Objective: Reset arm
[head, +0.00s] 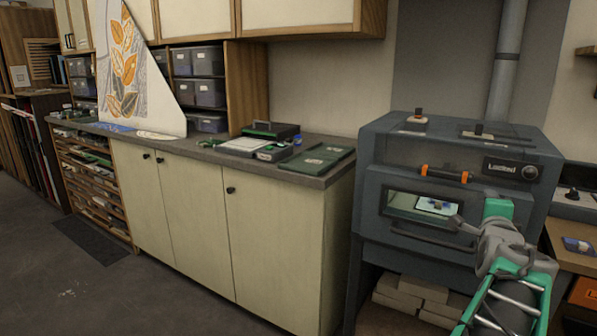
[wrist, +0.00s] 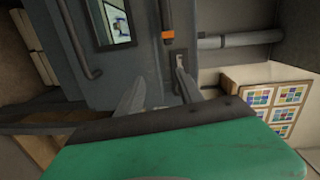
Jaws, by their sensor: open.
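My gripper (head: 462,223) is in front of the kiln at the right of the head view, with my arm reaching up from the lower right corner. In the wrist view its two grey fingers stand apart (wrist: 158,86), with nothing between them. The dark grey kiln (head: 375,228) has a closed front door with a lit window (head: 424,204), a long bar handle (head: 425,241) and an orange-ended latch (head: 446,174). A panel on it reads "Locked" (head: 511,168). The window also shows in the wrist view (wrist: 112,22). My gripper hides part of the kiln front.
A cream cabinet (head: 270,240) with a grey counter stands left of the kiln, with trays and a green mat (head: 317,158) on top. Bricks (head: 412,290) lie under the kiln. A wooden side table (head: 572,258) is close on the right. Open floor (head: 150,295) lies front left.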

